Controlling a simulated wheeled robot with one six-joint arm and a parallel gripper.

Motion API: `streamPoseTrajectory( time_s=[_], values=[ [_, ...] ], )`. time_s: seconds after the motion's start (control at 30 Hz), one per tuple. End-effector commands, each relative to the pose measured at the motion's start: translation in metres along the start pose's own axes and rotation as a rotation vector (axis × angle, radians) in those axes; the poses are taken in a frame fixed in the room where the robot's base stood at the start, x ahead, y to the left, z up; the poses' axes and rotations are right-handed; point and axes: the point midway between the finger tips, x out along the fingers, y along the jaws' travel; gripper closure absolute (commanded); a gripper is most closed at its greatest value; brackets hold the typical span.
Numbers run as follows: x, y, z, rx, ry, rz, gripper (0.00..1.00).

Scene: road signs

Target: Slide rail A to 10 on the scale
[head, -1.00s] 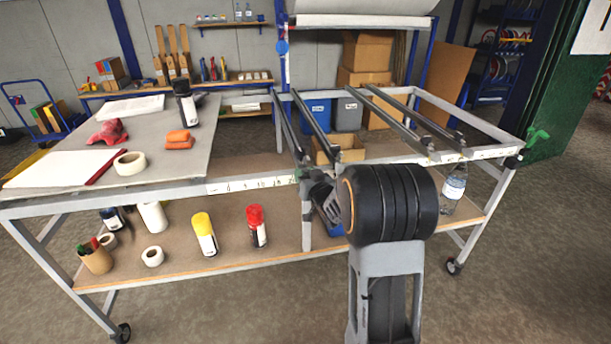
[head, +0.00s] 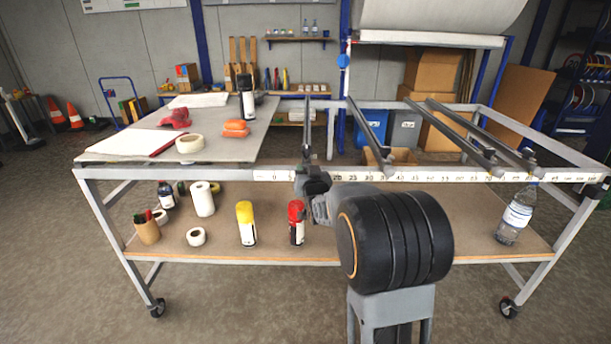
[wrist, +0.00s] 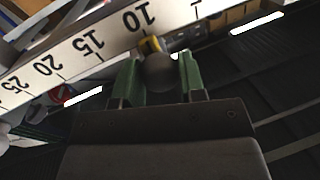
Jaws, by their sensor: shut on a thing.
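Rail A, taken to be the leftmost dark rail (head: 307,125), runs front to back across the table frame. My gripper (head: 308,180) is at its front end, at the scale on the front edge (head: 420,176). In the wrist view my gripper (wrist: 157,80) has its green fingers on either side of a dark round knob (wrist: 159,72) and is shut on it. A yellow pointer (wrist: 150,44) above the knob sits at or very close to the 10 mark on the scale (wrist: 85,48). The exact alignment is hard to tell. My arm hides part of the front edge.
Several other rails (head: 370,130) lie to the right of rail A, with a gap between. A grey tabletop (head: 150,145) with tape and tools is at left. The lower shelf (head: 270,220) holds a red can (head: 297,222) and a bottle (head: 515,215). Floor in front is open.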

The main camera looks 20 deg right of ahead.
Motion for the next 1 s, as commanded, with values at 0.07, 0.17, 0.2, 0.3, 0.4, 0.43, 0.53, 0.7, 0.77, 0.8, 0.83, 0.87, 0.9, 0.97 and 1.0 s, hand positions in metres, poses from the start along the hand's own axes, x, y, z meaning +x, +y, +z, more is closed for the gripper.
streamPoseTrajectory(
  time_s=[0.07, 0.17, 0.2, 0.3, 0.4, 0.43, 0.53, 0.7, 0.77, 0.8, 0.83, 0.87, 0.9, 0.97, 1.0],
  values=[
    [0.000, -0.001, 0.000, 0.000, -0.002, -0.001, 1.00],
    [0.000, -0.001, 0.000, 0.000, -0.002, -0.002, 0.54],
    [0.000, -0.001, 0.000, 0.000, -0.002, -0.002, 0.50],
    [0.000, -0.002, 0.000, 0.000, -0.001, -0.003, 0.41],
    [0.000, -0.002, 0.000, 0.000, -0.001, -0.004, 0.37],
    [0.000, -0.002, 0.000, 0.000, -0.001, -0.004, 0.37],
    [0.000, -0.002, 0.000, 0.000, -0.001, -0.004, 0.37],
    [-0.008, -0.002, 0.000, 0.000, -0.001, -0.004, 0.37],
    [-0.016, -0.002, -0.001, 0.000, 0.001, -0.004, 0.37],
    [-0.023, -0.002, -0.001, 0.000, 0.001, -0.004, 0.37],
    [-0.029, -0.002, 0.000, 0.000, 0.001, -0.004, 0.37],
    [-0.035, -0.002, -0.001, 0.000, 0.001, -0.004, 0.37],
    [-0.043, -0.002, -0.001, 0.000, 0.001, -0.003, 0.37],
    [-0.056, -0.002, 0.000, 0.000, 0.000, -0.003, 0.37],
    [-0.065, -0.002, -0.001, 0.000, 0.001, -0.003, 0.37]
  ],
)
